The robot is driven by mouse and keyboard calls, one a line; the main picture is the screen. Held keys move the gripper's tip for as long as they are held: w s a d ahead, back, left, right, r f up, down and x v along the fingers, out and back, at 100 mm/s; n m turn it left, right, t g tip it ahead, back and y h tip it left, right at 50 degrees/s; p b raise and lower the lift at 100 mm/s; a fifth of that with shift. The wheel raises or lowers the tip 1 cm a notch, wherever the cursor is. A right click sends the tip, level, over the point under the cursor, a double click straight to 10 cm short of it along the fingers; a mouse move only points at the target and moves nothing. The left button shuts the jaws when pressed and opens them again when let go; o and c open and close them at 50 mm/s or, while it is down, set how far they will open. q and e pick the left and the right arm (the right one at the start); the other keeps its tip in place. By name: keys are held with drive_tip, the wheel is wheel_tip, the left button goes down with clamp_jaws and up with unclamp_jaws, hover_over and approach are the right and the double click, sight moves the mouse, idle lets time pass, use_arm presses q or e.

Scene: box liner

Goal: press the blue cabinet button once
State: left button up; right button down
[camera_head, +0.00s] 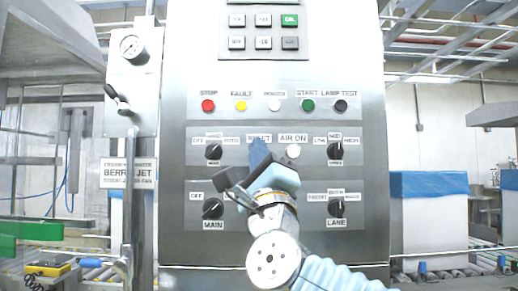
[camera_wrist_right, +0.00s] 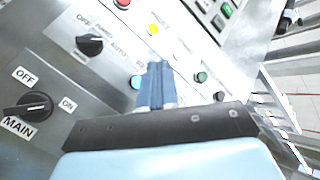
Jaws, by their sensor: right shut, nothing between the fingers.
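The grey cabinet (camera_head: 355,110) faces me with rows of buttons and knobs. In the wrist view a blue button (camera_wrist_right: 137,82) shows just left of my fingers, beside a partly covered label. In the head view that button is hidden behind my right gripper (camera_head: 259,148). The right gripper is shut and empty, its blue fingers (camera_wrist_right: 157,78) pointing at the panel over the RESET label. I cannot tell whether the fingertips touch the panel. My left gripper is not in view.
A white AIR ON button (camera_head: 292,151) is right of the fingers. Black knobs (camera_head: 213,152) sit left and right, with red (camera_head: 208,105), yellow (camera_head: 241,105) and green (camera_head: 308,105) buttons above. A keypad (camera_head: 263,32) is higher. A gauge panel (camera_head: 133,65) stands left.

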drive_tip(key=w+p, duration=0.2)
drive_tip(key=w, duration=0.4)
drive_tip(key=shift+w, duration=0.25)
drive_tip(key=shift+w, duration=0.1)
idle(1.7)
drive_tip(key=shift+w, duration=0.35)
drive_tip(key=shift+w, duration=0.35)
idle(0.6)
drive_tip(key=shift+s+b, duration=0.75)
